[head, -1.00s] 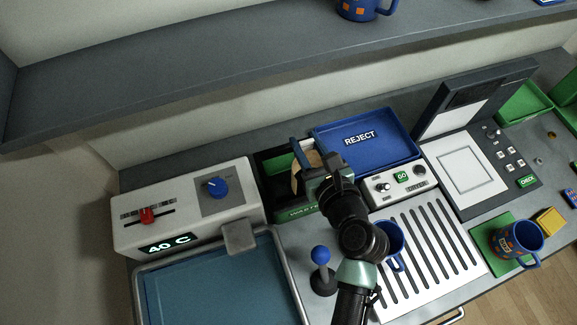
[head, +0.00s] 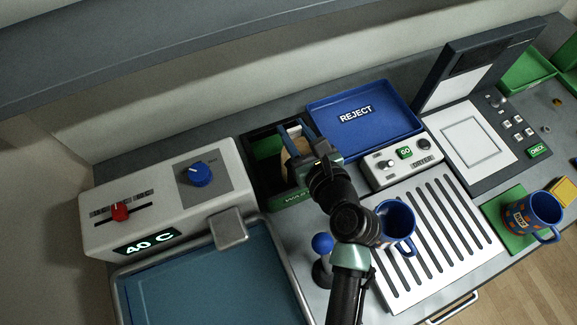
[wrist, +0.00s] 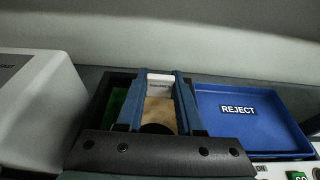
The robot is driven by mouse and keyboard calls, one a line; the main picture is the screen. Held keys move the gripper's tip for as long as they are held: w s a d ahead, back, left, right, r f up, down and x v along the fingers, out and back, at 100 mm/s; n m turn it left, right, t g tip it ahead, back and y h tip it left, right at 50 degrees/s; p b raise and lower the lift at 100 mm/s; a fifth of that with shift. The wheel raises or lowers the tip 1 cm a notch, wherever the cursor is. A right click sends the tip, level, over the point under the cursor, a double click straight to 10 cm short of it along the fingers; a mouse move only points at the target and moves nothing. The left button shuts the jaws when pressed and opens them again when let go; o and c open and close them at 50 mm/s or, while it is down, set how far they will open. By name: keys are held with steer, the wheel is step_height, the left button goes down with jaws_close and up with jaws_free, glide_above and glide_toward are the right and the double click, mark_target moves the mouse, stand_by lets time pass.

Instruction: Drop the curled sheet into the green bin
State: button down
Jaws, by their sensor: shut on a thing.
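My gripper (head: 297,132) is shut on the curled sheet (head: 297,149), a tan piece partly hidden by the fingers. In the wrist view the sheet (wrist: 160,108) shows tan between the two blue fingers, with a pale printed part at its far end. The green bin (head: 292,200) has a dark rim and stands between the white heater box and the blue tray. My gripper and the sheet are over the bin's opening. Green inside the bin (wrist: 115,107) shows left of the fingers. I cannot tell how deep the sheet hangs.
The blue REJECT tray (head: 400,150) adjoins the bin on the right. A GO control box (head: 385,180), a slatted plate (head: 450,235) and a blue mug (head: 398,222) lie to the right. A blue-knobbed lever (head: 322,243) is near my arm.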

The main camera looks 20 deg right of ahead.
steer(key=shift+f+b, duration=1.85)
steer(key=shift+f, duration=0.15)
steer(key=shift+c, duration=2.3)
jaws_free()
steer(key=v, duration=1.3)
